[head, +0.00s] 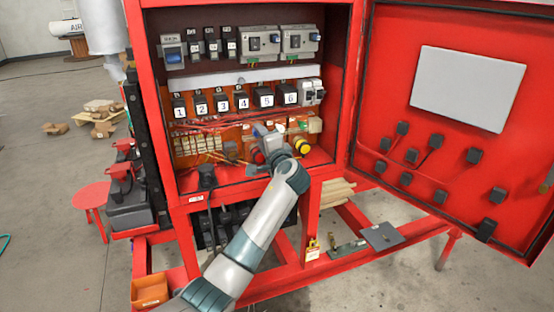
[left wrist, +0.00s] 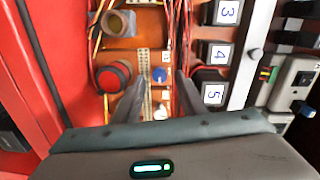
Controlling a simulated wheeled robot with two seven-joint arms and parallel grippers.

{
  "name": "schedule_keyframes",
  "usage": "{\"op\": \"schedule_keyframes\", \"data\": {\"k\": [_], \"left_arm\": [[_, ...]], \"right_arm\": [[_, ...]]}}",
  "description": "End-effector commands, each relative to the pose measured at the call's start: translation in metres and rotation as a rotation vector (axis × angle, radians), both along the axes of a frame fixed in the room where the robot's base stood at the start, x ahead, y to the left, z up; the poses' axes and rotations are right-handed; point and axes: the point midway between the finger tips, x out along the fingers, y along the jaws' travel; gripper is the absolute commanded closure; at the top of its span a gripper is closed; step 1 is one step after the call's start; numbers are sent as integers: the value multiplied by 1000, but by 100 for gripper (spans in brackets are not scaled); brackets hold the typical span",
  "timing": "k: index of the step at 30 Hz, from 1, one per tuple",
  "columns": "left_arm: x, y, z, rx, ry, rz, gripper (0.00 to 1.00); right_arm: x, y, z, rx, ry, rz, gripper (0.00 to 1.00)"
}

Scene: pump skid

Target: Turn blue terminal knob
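The blue terminal knob (left wrist: 160,75) is a small round knob on the orange back panel, beside a pale terminal strip. It shows in the left wrist view between the two fingertips of my left gripper (left wrist: 159,80). The fingers are apart, with a gap on each side of the knob. I cannot tell how far the tips are from it in depth. In the head view my left gripper (head: 268,138) reaches into the lower part of the red cabinet, and the gripper and wrist hide the knob. My right gripper is in neither view.
A red button (left wrist: 112,76) sits beside one finger. A yellow-ringed button (head: 302,146) is right of my wrist. Numbered black modules (head: 241,100) line the row above. The open cabinet door (head: 455,150) stands at the right. Loose wires run across the panel.

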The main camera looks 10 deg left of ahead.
Motion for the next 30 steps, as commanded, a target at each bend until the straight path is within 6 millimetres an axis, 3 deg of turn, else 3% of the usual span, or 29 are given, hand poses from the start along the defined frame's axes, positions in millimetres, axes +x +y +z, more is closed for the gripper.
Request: {"op": "schedule_keyframes", "data": {"k": [21, 30], "left_arm": [[-109, -74, 0, -3, 0, -2, 62], [-128, -87, 4, -1, 1, -1, 62]], "right_arm": [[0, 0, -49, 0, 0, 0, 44], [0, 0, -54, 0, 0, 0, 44]]}}
